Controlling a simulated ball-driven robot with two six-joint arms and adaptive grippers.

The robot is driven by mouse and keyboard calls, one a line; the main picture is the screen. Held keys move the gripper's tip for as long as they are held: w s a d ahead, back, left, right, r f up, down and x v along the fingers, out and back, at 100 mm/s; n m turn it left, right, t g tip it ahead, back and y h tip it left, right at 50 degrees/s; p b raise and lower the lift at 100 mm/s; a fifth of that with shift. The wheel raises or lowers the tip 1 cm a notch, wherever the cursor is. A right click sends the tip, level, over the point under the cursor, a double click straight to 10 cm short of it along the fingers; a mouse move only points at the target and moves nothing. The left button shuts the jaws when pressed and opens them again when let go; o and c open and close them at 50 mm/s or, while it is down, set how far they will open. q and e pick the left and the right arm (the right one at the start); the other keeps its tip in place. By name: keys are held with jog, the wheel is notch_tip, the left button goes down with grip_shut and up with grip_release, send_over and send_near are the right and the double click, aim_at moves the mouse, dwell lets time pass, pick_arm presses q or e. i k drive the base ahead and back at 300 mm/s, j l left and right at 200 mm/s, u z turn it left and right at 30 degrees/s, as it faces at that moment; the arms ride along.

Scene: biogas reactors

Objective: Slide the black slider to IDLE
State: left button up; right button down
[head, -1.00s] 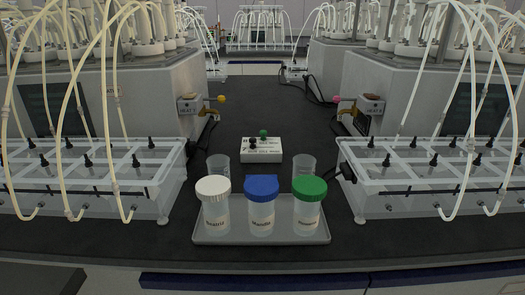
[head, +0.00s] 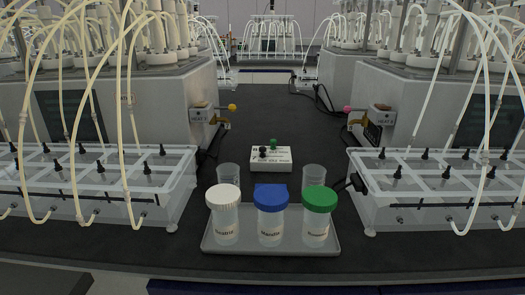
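A small white control box (head: 271,159) sits on the dark bench in the middle of the head view, behind the jars. Two knobs stand on it: a black slider knob (head: 263,150) on the left and a green knob (head: 273,143) slightly farther back and to the right. Lettering shows on the box, but it is too small to read, so I cannot tell which mark the black slider is at. Neither of my grippers is in view.
A grey tray (head: 271,244) in front of the box holds a white-lidded jar (head: 225,218), a blue-lidded jar (head: 271,215) and a green-lidded jar (head: 318,215). Two clear cups (head: 229,178) (head: 314,180) stand behind them. Clear tube racks flank both sides.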

aim_at(261, 149)
jog(key=k+l+z, duration=0.1)
jog(key=l+z, duration=0.2)
jog(key=l, duration=0.6)
jog(key=l+z, duration=0.3)
jog(key=l, duration=0.55)
jog(key=k+l, duration=0.05)
